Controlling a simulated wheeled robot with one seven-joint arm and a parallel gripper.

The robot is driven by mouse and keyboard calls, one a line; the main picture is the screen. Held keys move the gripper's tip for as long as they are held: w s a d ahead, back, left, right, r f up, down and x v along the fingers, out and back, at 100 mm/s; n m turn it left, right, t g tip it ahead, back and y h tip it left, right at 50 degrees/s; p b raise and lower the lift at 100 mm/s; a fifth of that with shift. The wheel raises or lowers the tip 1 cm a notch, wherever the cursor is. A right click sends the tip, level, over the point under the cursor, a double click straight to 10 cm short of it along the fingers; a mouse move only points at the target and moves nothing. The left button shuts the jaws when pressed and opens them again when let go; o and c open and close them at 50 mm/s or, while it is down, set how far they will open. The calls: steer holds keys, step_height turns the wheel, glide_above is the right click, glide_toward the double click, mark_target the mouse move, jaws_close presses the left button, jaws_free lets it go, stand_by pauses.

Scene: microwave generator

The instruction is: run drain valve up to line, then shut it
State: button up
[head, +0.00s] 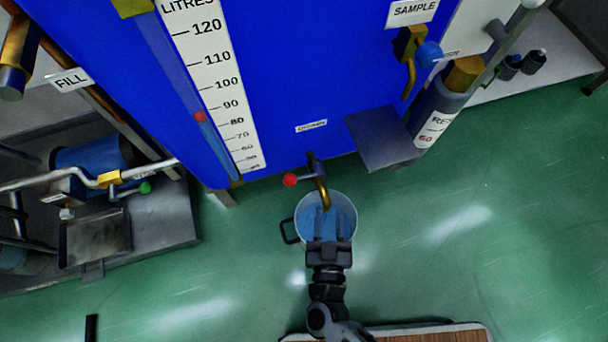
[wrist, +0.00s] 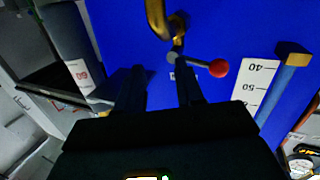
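The drain valve (head: 318,178) is a brass spout low on the front of the blue tank (head: 290,90), with a lever ending in a red knob (head: 290,180) pointing left. The red knob also shows in the wrist view (wrist: 218,68), right of my fingers. A round pail (head: 352,208) with a side handle stands below the spout; its inside looks blue, and I cannot tell a fill line in it. My gripper (head: 328,222) is open and empty, over the pail's near side in the head view. In the wrist view my gripper (wrist: 160,78) has its fingers apart, with the spout beyond them.
A litre scale (head: 215,70) and sight tube with a red marker (head: 200,117) run down the tank. A sample valve (head: 415,50), a grey shelf (head: 383,138) and a labelled container (head: 437,110) are to the right. A pump stand (head: 150,235) is left. Green floor is clear at right.

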steer(key=w+a+n, duration=0.1)
steer(key=n, duration=0.3)
steer(key=n+t+h+b, duration=0.1)
steer(key=n+t, duration=0.1)
steer(key=n, duration=0.7)
glide_toward(304, 176)
steer(key=w, duration=0.2)
steer(key=shift+w+d+r+b, duration=0.2)
steer(key=shift+w+b, duration=0.3)
steer(key=shift+w, duration=0.8)
steer(key=shift+w+d+r+b, duration=0.15)
steer(key=shift+w+b, duration=0.3)
steer(key=shift+w, duration=0.85)
steer(key=shift+w+d+r+b, duration=0.15)
steer(key=shift+w+b, duration=0.35)
steer(key=shift+w, duration=0.75)
steer(key=shift+f, duration=0.1)
steer(key=shift+c, duration=0.2)
jaws_close()
